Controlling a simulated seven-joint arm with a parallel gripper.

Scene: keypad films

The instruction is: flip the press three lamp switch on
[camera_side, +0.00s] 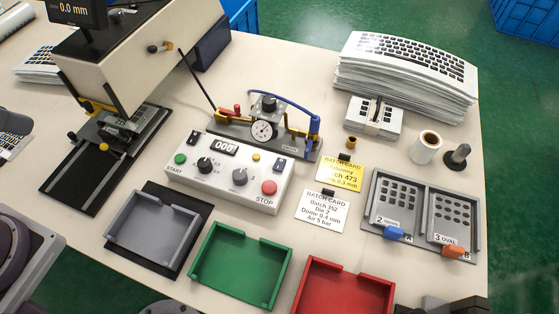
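A white control box (232,186) stands at the middle of the table, with a green START button (180,159), a red STOP button (268,187), two dark knobs and a display reading 000. A small black switch (193,138) is at its back left, and a dark rocker switch (283,140) is at its back right. I cannot read a lamp or press three label, nor tell how either switch is set. My gripper's fingers are not seen; dark parts at the bottom right edge are cut off.
Behind the box is a small press with a dial gauge (262,131). A larger press (140,55) stands left. Grey (130,246), green (207,288) and red (311,288) trays lie in front. Batch cards (322,211), a die tray (420,249) and stacked keypad films (400,92) are right.

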